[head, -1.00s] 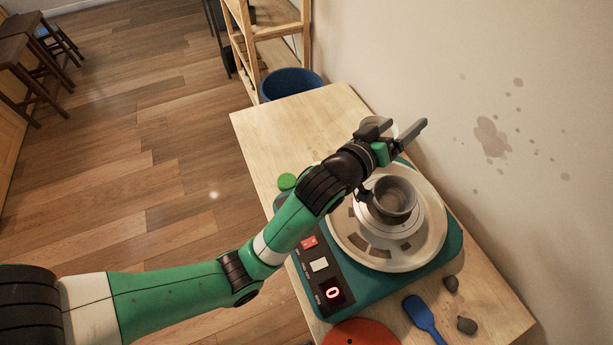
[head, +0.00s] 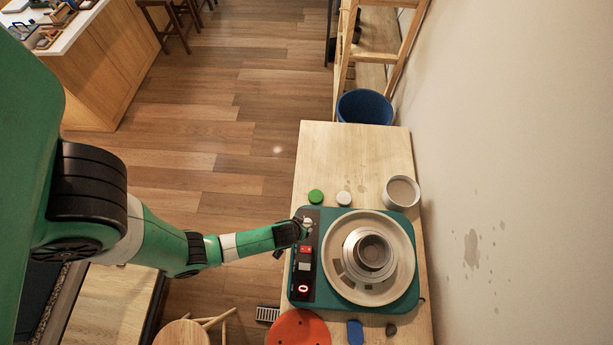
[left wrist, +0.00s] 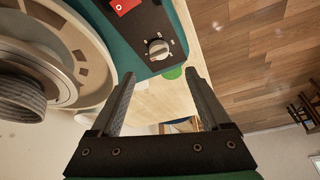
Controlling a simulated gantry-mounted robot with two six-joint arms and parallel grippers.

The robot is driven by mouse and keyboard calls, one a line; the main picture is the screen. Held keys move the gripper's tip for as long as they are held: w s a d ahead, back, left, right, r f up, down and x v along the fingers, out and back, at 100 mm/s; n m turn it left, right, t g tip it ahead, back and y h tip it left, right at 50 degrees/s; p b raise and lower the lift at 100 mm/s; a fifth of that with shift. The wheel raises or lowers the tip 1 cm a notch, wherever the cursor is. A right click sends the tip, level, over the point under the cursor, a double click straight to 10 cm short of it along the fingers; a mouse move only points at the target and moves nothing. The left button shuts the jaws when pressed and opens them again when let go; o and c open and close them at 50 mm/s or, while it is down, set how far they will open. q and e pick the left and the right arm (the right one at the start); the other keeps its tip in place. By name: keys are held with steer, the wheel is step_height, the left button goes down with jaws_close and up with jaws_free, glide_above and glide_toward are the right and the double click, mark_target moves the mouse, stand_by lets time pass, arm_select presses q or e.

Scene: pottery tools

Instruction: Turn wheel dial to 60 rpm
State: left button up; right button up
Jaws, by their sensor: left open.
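The pottery wheel has a teal base (head: 392,300) and a pale round wheel head (head: 345,225). Its black control panel runs along the left side, with a red display (head: 303,288) reading 0. A round silver dial with a pointer (left wrist: 158,48) sits at the panel's far end; it also shows in the head view (head: 307,222), partly crowded by my gripper. My left gripper (left wrist: 160,72) is open and empty. In the left wrist view the dial lies just beyond its fingertips, roughly centred between them, apparently apart. My right gripper is in neither view.
A grey metal pot (head: 371,252) stands on the wheel head. A red switch (head: 306,249) is on the panel near the dial. Green (head: 316,197) and white (head: 344,199) round items and a bowl (head: 402,191) lie behind the wheel. The table's far part is clear.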

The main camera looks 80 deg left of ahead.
arm_select(q)
steer(key=b, duration=0.6)
glide_above(307, 223)
steer(key=s+d, duration=0.2)
step_height(307, 223, down, 6)
steer(key=shift+f, duration=0.15)
steer(key=b+x, duration=0.2)
steer(key=x, duration=0.2)
steer(key=shift+w+a, duration=0.15)
steer(key=shift+w+a+f, duration=0.15)
steer(key=shift+f, duration=0.1)
jaws_close()
